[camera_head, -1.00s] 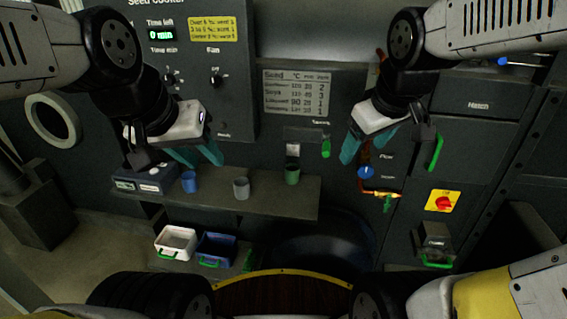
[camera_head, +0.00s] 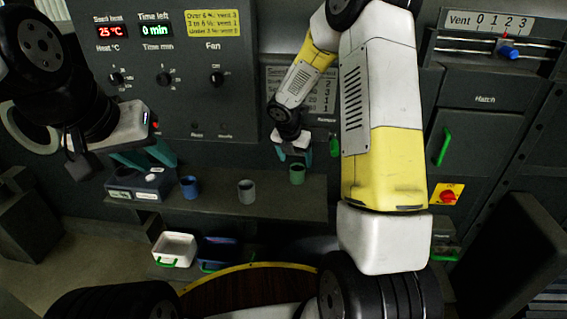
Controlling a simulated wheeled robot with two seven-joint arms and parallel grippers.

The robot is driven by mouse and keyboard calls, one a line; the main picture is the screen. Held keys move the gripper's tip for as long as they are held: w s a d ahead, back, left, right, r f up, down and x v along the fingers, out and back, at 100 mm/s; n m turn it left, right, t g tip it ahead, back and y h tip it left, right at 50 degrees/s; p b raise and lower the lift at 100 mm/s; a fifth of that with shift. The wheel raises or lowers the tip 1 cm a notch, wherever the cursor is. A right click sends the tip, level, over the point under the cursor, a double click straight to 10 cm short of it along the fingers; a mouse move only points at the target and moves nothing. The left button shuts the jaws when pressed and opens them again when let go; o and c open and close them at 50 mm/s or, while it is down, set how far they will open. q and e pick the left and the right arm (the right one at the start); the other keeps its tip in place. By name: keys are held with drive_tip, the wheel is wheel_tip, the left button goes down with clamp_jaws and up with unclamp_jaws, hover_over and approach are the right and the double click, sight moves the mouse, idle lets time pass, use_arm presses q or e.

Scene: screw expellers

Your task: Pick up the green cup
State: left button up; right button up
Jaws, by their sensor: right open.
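The green cup (camera_head: 297,175) stands upright at the right part of the grey shelf (camera_head: 225,208). My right gripper (camera_head: 294,156) is open and empty, with its teal fingers apart. In the picture it is just above the cup, and the cup's rim shows below the fingers. I cannot tell whether they touch the cup. My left gripper (camera_head: 145,158) is open and empty, in front of the left end of the shelf, near the blue-grey box.
A grey cup (camera_head: 247,192) and a blue cup (camera_head: 189,187) stand left of the green cup. A blue-grey box (camera_head: 139,184) is at the shelf's left end. A white bin (camera_head: 175,249) and a blue bin (camera_head: 217,251) are below. A green handle (camera_head: 335,147) hangs just right of my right gripper.

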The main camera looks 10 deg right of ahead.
sight(297, 167)
drive_tip(key=x, duration=0.7)
drive_tip(key=shift+w+a, duration=0.1)
drive_tip(key=shift+w, duration=0.2)
drive_tip(key=c, duration=1.6)
drive_tip(key=shift+r, duration=0.2)
